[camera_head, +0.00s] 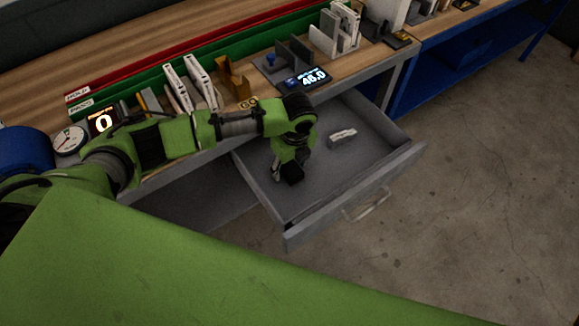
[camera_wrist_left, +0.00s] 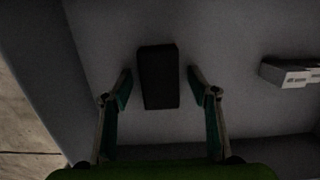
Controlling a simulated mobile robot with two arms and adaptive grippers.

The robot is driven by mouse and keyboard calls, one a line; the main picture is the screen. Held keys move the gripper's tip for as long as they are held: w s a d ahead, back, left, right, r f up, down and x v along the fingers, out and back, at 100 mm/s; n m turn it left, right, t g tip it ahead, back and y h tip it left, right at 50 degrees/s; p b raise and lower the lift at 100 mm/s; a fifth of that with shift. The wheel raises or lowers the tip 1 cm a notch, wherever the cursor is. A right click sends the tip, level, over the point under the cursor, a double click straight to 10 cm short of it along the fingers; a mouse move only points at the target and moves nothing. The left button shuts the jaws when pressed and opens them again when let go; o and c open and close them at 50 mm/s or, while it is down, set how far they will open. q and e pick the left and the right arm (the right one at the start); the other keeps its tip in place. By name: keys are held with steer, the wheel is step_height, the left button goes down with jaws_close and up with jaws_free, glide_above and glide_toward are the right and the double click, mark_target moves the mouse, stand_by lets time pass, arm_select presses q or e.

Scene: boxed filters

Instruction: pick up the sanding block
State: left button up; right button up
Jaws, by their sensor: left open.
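The sanding block looks to be the dark rectangular block (camera_wrist_left: 158,77) lying on the drawer floor in the left wrist view. My left gripper (camera_wrist_left: 159,84) is open, with one finger on each side of the block and a visible gap on both sides. The wrist view does not show clearly how high the fingertips are above the floor. In the head view my left gripper (camera_head: 282,173) points down into the open drawer (camera_head: 311,195), next to a small dark shape that seems to be the block. My right gripper is not in view.
A small white box (camera_head: 342,136) lies in the drawer, off to the right in the wrist view (camera_wrist_left: 289,73). The drawer walls surround the gripper. The bench (camera_head: 240,67) above holds a gauge (camera_head: 69,140), displays and upright filters. Much of the drawer floor is bare.

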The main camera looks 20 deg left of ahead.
stand_by(0.3)
arm_select(q)
steer(key=shift+f, duration=0.2)
stand_by(0.4)
steer(key=c, duration=1.2)
